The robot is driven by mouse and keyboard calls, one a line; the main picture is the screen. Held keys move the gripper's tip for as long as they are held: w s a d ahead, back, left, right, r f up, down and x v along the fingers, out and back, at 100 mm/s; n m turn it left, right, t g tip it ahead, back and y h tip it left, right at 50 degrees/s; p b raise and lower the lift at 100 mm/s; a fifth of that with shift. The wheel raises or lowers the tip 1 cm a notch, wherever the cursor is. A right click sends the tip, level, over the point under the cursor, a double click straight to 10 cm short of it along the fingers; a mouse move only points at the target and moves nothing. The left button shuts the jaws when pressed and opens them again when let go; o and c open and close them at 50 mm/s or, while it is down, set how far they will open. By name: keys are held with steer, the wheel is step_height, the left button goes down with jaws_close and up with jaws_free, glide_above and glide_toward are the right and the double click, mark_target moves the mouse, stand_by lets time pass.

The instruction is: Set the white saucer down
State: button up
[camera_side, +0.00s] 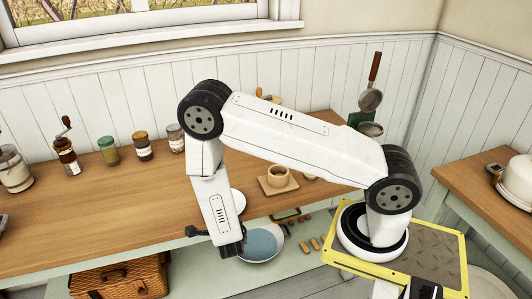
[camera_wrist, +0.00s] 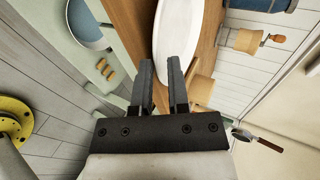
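The white saucer (camera_wrist: 178,35) lies level in the wrist view, above or on the wooden worktop (camera_wrist: 208,45). Its near rim is between the two fingers of my gripper (camera_wrist: 162,72), one finger over it and one under it. The fingers are shut on the rim. In the side view the saucer (camera_side: 239,201) shows as a white sliver beside my arm near the worktop's front edge, and my arm hides the rest. The fingers are hidden there. I cannot tell whether the saucer touches the worktop.
A cup (camera_side: 278,175) on a square wooden saucer (camera_side: 266,187) stands to the right. Several jars and a grinder (camera_side: 67,154) line the back left. The worktop's left middle is clear.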

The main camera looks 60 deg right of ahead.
steer(key=v, duration=1.1)
steer(key=shift+w, duration=0.1)
stand_by(0.5)
steer(key=w+a+r+n+g+y, duration=0.1)
steer(key=w+a+r+n+y, duration=0.2)
steer(key=n, duration=0.4)
steer(key=w+a+r+n+y, duration=0.1)
steer(key=w+r+n+y, duration=0.1)
steer(key=r+n+y, duration=0.3)
steer(key=s+d+r+n+g+y, duration=0.1)
steer(key=s+d+r+n+g, duration=0.2)
steer(key=s+d+r+n, duration=0.4)
steer(key=s+n, duration=0.1)
steer(key=n, duration=0.8)
steer(key=shift+s+g, duration=0.35)
steer(key=shift+g, duration=0.05)
